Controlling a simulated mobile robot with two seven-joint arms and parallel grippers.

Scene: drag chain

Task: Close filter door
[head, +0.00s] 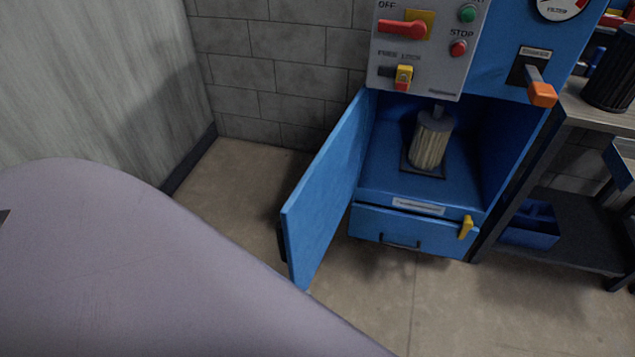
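The blue filter door (328,190) stands wide open on the left side of the blue cabinet (535,130), swung out toward me. Its hinge side is at the cabinet's left edge, and its free edge points to the lower left. A dark handle or latch part shows at that free edge. Inside the open compartment a pale pleated filter (431,142) with a grey top stands upright on a dark base. A large grey-purple shape, apparently my own arm, fills the lower left. Neither gripper can be seen.
Below the compartment is a shut blue drawer (400,228) with a yellow latch (466,227). Above is a grey control panel (447,50) with switches. An orange-tipped lever (541,92) sticks out at right. A shelf bench (590,115) stands right. Floor is clear before the cabinet.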

